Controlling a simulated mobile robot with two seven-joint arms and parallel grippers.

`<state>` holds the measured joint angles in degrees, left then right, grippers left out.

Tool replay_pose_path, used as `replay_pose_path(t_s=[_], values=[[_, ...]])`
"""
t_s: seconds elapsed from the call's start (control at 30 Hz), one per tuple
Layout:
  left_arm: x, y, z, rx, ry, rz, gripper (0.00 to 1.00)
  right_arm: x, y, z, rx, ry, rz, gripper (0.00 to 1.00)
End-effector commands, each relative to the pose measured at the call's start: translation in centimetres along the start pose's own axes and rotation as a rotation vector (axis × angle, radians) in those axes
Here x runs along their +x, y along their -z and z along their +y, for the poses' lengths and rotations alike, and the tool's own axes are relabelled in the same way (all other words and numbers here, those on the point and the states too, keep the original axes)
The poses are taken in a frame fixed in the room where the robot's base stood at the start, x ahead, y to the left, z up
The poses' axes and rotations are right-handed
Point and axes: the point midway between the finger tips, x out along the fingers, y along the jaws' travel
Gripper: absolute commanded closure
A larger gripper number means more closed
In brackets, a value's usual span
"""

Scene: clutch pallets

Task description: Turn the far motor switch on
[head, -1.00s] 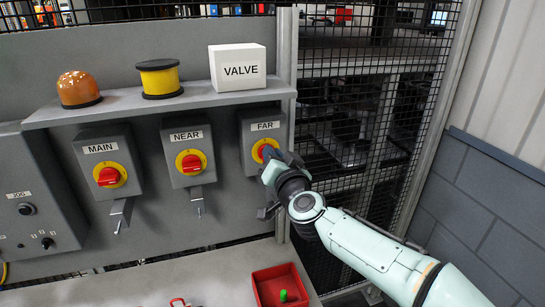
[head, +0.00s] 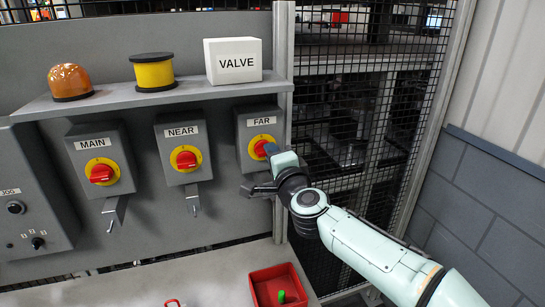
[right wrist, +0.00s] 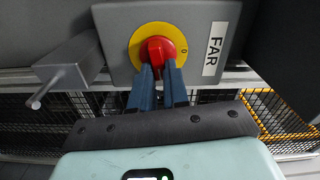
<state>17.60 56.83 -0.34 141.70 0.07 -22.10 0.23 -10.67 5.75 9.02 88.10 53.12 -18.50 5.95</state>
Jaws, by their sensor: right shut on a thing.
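The FAR switch box (head: 262,141) is grey with a yellow disc and a red knob (head: 260,148). It hangs at the right end of the panel. In the right wrist view the red knob (right wrist: 161,48) sits at the centre of its yellow disc (right wrist: 136,46), beside a "0" mark. The label "FAR" reads sideways there. My right gripper (head: 268,153) is at the knob, and its blue fingers (right wrist: 158,70) are shut on the knob's near edge. The fingers partly hide the knob in the head view. My left gripper is not in view.
The NEAR switch (head: 184,157) and MAIN switch (head: 102,170) hang to the left. A shelf (head: 200,98) above holds an orange lamp, a yellow spool and a VALVE box (head: 233,61). A red tray (head: 276,286) sits below. A mesh fence (head: 350,110) stands right.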

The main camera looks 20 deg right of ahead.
Motion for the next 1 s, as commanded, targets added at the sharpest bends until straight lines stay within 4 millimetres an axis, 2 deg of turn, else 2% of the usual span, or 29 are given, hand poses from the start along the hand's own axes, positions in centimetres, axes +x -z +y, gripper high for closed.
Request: replay_pose_path(t_s=[0.33, 0.9, 0.93, 1.0], values=[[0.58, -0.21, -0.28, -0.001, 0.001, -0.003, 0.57, 0.00, 0.04, 0.20, 0.147, 0.000, 0.002, 1.00], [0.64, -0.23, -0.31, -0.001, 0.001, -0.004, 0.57, 0.00, 0.04, 0.17, 0.177, 0.000, 0.002, 1.00], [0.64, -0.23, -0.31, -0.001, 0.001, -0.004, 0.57, 0.00, 0.03, 0.17, 0.177, 0.001, 0.001, 0.75], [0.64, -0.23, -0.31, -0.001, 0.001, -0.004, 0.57, 0.00, 0.03, 0.17, 0.177, 0.001, 0.001, 0.60]])
